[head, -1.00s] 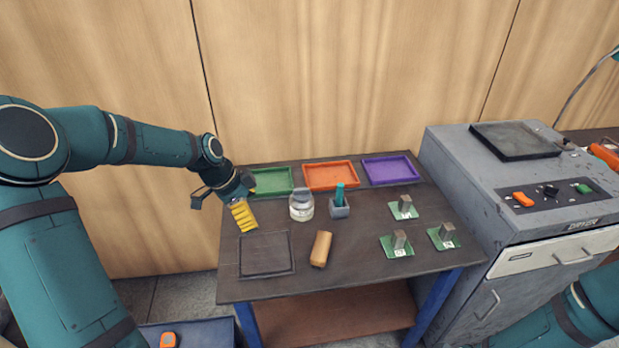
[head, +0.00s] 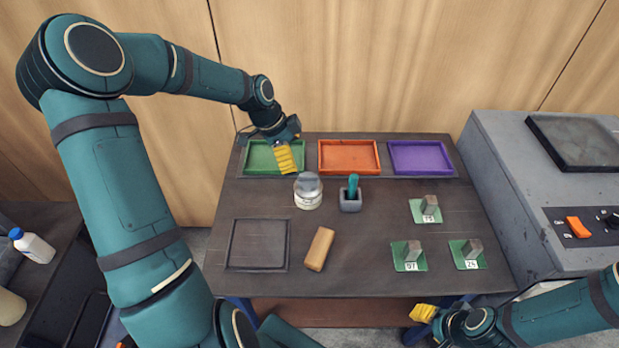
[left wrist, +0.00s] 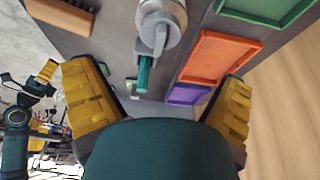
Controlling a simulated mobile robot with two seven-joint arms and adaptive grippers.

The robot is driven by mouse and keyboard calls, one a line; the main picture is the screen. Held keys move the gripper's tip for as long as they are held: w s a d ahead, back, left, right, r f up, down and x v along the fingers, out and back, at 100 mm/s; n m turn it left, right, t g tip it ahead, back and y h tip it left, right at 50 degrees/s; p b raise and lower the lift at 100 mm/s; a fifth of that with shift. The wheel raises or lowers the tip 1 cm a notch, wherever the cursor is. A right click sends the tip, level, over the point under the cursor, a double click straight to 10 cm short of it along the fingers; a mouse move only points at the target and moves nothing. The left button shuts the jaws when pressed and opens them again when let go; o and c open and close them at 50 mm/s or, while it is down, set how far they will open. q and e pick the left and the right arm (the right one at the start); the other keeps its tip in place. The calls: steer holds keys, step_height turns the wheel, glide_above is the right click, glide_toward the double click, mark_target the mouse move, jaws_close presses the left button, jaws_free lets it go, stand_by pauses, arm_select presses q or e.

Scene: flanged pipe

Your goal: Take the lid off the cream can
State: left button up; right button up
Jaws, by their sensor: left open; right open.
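The cream can (head: 308,201) stands upright on the dark table, with its grey lid (head: 308,184) on top. In the left wrist view the lid (left wrist: 160,22) shows from above with a raised grey grip, beyond the fingers at the top. My left gripper (head: 288,160) is open, its yellow fingers above the table behind and slightly left of the can, apart from it. Its two fingers (left wrist: 157,78) are spread wide in the left wrist view with nothing between them. My right gripper (head: 424,313) is open at the table's front edge, away from the can.
Green (head: 262,170), orange (head: 349,171) and purple (head: 421,172) trays line the back. A grey holder (head: 350,204) with a teal item stands just right of the can. A wooden block (head: 319,249), a dark square mat (head: 258,245) and metal blocks on green cards lie in front.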

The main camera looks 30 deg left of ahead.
mark_target(308, 175)
arm_select(q)
steer(key=x, duration=0.3)
steer(key=shift+w+d+f, duration=0.1)
steer(key=shift+w+f, duration=0.1)
steer(key=shift+f, duration=0.1)
steer(key=shift+b+x, duration=0.55)
steer(key=shift+x, duration=2.2)
steer(key=shift+d+r, duration=0.1)
steer(key=c, duration=1.1)
